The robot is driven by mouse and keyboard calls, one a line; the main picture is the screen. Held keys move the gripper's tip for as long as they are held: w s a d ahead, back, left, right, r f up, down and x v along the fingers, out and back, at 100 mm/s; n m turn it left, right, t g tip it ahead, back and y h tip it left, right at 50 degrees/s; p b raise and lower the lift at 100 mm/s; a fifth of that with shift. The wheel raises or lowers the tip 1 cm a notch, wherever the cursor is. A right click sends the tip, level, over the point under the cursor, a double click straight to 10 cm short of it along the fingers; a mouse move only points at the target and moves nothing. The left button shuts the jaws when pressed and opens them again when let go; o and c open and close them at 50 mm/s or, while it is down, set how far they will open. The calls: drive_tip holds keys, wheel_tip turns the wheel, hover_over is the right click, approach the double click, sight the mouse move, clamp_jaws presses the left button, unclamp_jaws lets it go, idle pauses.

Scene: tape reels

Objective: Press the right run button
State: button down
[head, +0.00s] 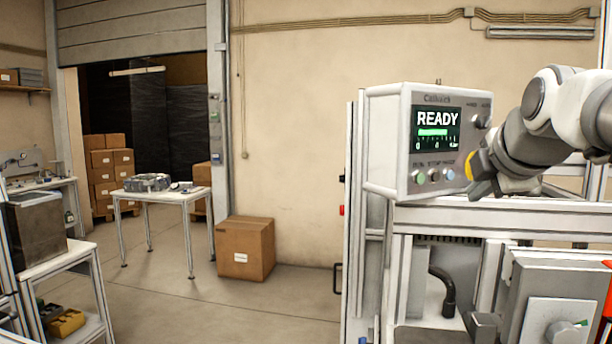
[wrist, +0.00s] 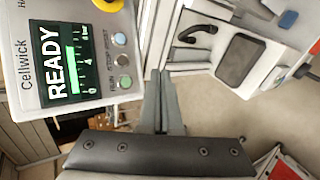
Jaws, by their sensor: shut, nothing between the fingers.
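A grey control panel (head: 392,140) with a lit READY screen (head: 435,129) stands at the right in the head view. In the wrist view the panel (wrist: 30,12) appears turned sideways at the upper left, and the green button (wrist: 122,82) sits by the RUN label. My gripper (head: 482,188) is shut and empty, beside the panel's right edge and apart from the buttons. Its closed fingers (wrist: 160,80) point up in the wrist view, right of the green button.
A yellow part (head: 469,164) sits at the panel's right edge, close to my gripper. A pale rail (head: 510,213) and machine housing (head: 555,285) lie below. At the left are a white table (head: 165,195), a cardboard box (head: 246,248) and open floor.

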sight(420, 179)
idle(0.3)
drive_tip(key=shift+w+a+p, duration=0.45)
drive_tip(key=shift+w+a, duration=0.1)
drive_tip(key=shift+w, duration=0.8)
drive_tip(key=shift+w+a+p, duration=0.45)
drive_tip(key=shift+w+a, duration=0.1)
drive_tip(key=shift+w, duration=0.85)
drive_tip(key=shift+w+a+p, duration=0.45)
drive_tip(key=shift+w+a, duration=0.1)
drive_tip(key=shift+w, duration=0.8)
drive_tip(key=shift+w, duration=0.15)
drive_tip(key=shift+w+a, duration=0.1)
drive_tip(key=shift+w, duration=0.15)
drive_tip(key=shift+w+a, duration=0.2)
drive_tip(key=shift+w, duration=0.2)
drive_tip(key=shift+s+d, duration=0.3)
drive_tip(key=shift+s, duration=0.45)
